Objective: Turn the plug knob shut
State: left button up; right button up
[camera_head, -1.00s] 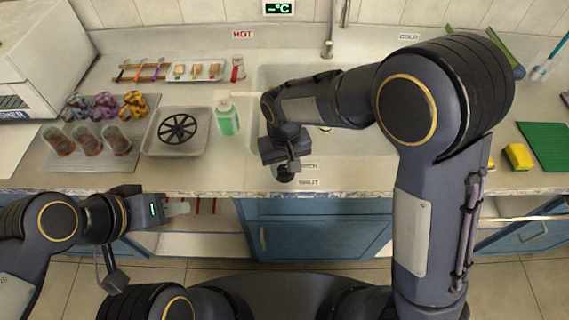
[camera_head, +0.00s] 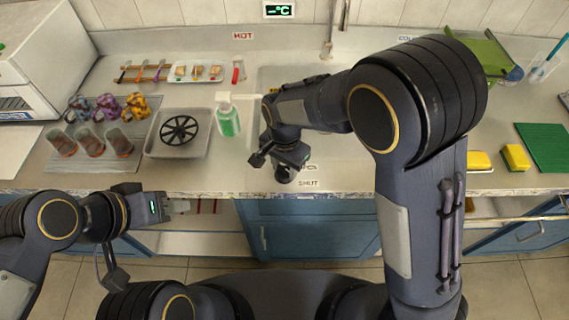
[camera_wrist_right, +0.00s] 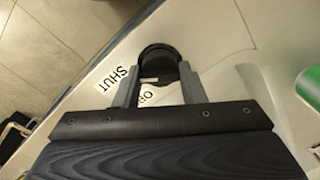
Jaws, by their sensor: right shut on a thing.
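The plug knob is a black round knob at the sink's front rim (camera_head: 285,176), and it also shows in the right wrist view (camera_wrist_right: 158,58). My right gripper (camera_wrist_right: 160,80) has one finger on each side of the knob and is shut on it. In the head view my right gripper (camera_head: 287,168) points down onto the knob. The white SHUT label (camera_wrist_right: 118,78) and the partly covered OPEN label (camera_wrist_right: 150,95) lie beside the fingers. My left gripper (camera_head: 178,206) is in front of the counter's edge, away from the knob; its finger gap is not clear.
A green soap bottle (camera_head: 228,118) stands left of the sink, beside a grey tray (camera_head: 199,146) with a black wheel-shaped part. Several glasses (camera_head: 90,142) stand farther left. Yellow sponges (camera_head: 516,157) lie at right. My right arm covers much of the sink.

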aim_at(285, 169)
jog(key=shift+m, duration=1)
jog(key=o, duration=1)
jog(key=shift+r, duration=0.1)
notch_tip(285, 169, up, 8)
jog(key=shift+f, duration=0.15)
jog(key=shift+d, duration=0.1)
